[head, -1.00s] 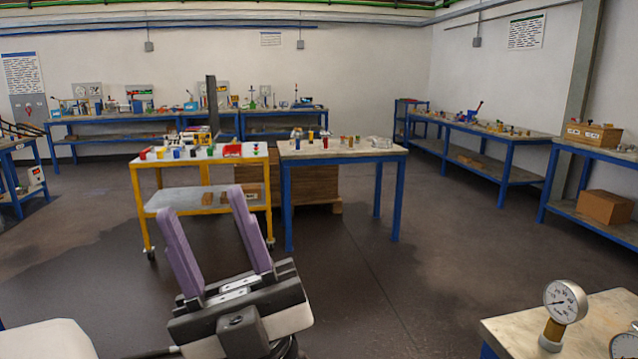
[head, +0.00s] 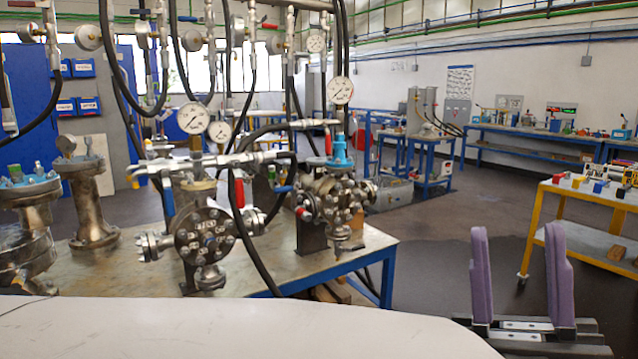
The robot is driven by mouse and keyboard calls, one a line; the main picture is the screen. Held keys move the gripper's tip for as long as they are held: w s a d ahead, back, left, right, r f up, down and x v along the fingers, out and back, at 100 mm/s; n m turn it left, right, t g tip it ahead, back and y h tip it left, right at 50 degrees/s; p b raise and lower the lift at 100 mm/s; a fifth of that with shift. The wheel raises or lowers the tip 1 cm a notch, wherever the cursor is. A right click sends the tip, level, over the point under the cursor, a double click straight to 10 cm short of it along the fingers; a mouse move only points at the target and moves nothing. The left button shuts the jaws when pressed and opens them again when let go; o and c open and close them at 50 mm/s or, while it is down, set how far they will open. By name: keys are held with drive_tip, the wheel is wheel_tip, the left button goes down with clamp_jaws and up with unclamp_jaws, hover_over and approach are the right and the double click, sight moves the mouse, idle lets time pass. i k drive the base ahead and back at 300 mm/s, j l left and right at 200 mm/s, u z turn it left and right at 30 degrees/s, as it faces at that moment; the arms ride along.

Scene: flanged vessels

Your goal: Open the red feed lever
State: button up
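Several red levers show among the flanged vessels on the left. One red lever (head: 239,192) hangs down from the horizontal silver manifold pipe, between two flanged vessels. A smaller red handle (head: 327,140) is below the right gauge, and another red piece (head: 304,213) is on the right vessel (head: 335,195). I cannot tell which of them is the feed lever. A blue lever (head: 168,198) hangs beside the left flanged vessel (head: 205,235). My gripper (head: 517,232) is at lower right, its two purple fingers apart and empty, well away from the levers.
The vessels stand on a blue-legged workbench (head: 365,243). Black hoses (head: 258,255) loop down around the levers, and pressure gauges (head: 193,118) rise above them. A yellow cart (head: 602,196) stands behind my gripper at right. Open floor (head: 430,225) lies between bench and cart.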

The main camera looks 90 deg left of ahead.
sight(238, 181)
drive_tip(key=l+u, duration=0.15)
drive_tip(key=u, duration=2.5)
drive_tip(key=l+u, duration=0.1)
drive_tip(key=u, duration=0.2)
drive_tip(key=i+l, duration=0.15)
drive_tip(key=l, duration=0.25)
drive_tip(key=i+l+z, duration=0.15)
drive_tip(key=l, duration=0.25)
